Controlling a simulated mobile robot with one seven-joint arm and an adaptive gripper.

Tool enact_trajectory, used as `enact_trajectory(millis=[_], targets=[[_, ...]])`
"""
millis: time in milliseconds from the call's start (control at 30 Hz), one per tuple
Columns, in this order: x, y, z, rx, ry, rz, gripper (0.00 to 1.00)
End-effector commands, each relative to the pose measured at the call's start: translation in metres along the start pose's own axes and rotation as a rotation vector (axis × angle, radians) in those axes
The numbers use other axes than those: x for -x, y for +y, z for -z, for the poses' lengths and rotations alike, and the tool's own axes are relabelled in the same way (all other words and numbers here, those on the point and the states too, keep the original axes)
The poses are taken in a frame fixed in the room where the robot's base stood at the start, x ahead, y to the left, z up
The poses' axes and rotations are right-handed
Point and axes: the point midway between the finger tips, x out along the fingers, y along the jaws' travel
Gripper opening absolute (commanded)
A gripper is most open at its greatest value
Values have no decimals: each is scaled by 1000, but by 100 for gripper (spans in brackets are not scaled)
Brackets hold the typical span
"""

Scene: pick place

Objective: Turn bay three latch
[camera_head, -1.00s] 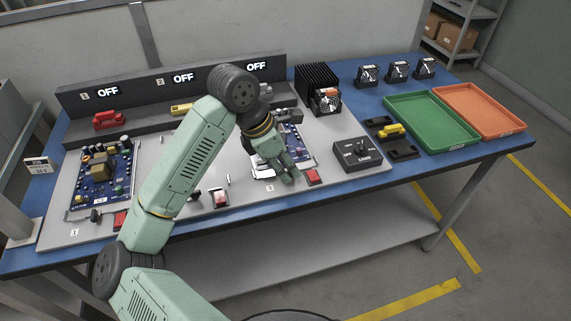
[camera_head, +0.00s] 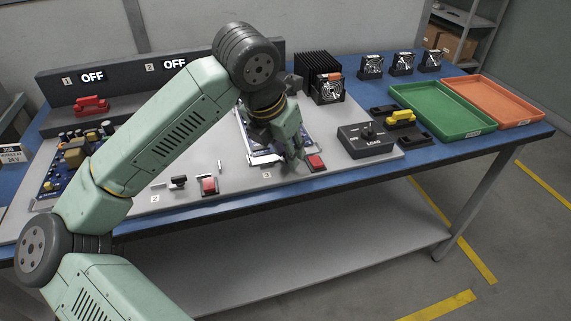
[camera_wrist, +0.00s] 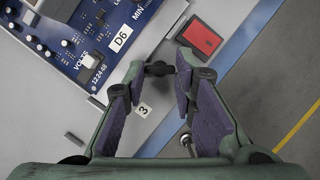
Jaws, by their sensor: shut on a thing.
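My gripper (camera_head: 296,158) is low over bay three, beside the red button (camera_head: 316,162) at the bench's front. In the wrist view, my gripper (camera_wrist: 160,70) has its fingertips on either side of a small black latch (camera_wrist: 158,69), shut on it. The number 3 label (camera_wrist: 144,110) lies just below the latch, and the red button (camera_wrist: 200,38) is above right. The bay three circuit board (camera_wrist: 85,40) is at upper left, with a D6 tag. In the head view the latch is hidden by my fingers.
A black LOAD box (camera_head: 368,141) stands right of bay three, with a yellow-topped part (camera_head: 401,116) in a black holder behind it. Green (camera_head: 440,128) and orange (camera_head: 515,120) trays lie at right. Bay two's button (camera_head: 209,186) and black latch (camera_head: 178,181) are at left.

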Motion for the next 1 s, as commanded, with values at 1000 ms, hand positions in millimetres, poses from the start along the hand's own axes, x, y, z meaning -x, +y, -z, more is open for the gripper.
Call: enact_trajectory(millis=[1000], targets=[[-4, -8, -2, 779, 3, -325, 0]])
